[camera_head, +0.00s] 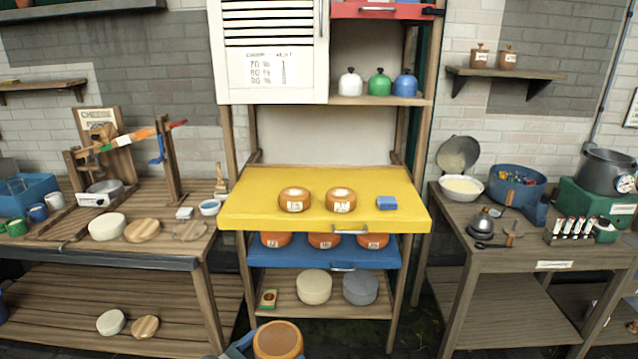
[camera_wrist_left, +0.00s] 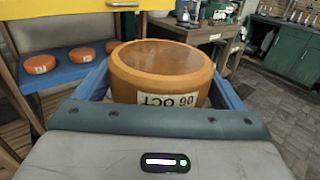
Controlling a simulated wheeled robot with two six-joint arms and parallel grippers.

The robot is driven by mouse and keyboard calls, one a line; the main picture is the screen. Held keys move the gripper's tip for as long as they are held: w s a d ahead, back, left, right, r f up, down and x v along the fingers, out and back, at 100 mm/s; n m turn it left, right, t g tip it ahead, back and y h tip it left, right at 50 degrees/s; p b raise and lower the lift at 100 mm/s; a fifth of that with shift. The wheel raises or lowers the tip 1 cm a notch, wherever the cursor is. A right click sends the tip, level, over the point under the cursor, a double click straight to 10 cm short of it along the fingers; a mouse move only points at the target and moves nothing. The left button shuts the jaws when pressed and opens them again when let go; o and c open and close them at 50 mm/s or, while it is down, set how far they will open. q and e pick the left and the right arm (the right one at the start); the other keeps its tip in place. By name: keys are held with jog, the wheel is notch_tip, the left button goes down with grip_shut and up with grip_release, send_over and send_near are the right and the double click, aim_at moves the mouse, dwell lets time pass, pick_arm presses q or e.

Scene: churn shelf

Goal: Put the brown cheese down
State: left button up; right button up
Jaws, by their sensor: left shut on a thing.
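The brown cheese (camera_head: 278,340) is a thick orange-brown wheel at the bottom of the head view, in front of the shelf unit. In the left wrist view the cheese (camera_wrist_left: 162,72) carries a label that appears upside down, reading "OCT 90". My left gripper (camera_head: 262,345) is shut on it, with a blue finger on each side of the wheel in the left wrist view. The cheese is held level, and nothing shows beneath it. Its lower part is cut off in the head view. My right gripper is not in view.
A yellow pulled-out shelf (camera_head: 325,210) holds two labelled cheeses and a blue block. A blue shelf (camera_head: 325,256) below holds orange cheeses (camera_head: 324,240). Benches stand left (camera_head: 100,245) and right (camera_head: 560,255).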

pick_arm(q)
jog(key=s+a+r+n+t+y, duration=0.2)
jog(key=s+a+n+t+y, duration=0.2)
jog(key=s+a+n+y, duration=0.4)
jog(key=shift+s+a+r+y, duration=0.3)
jog(key=shift+a+y, duration=1.3)
jog(key=shift+y, duration=0.3)
jog(key=shift+w, duration=0.1)
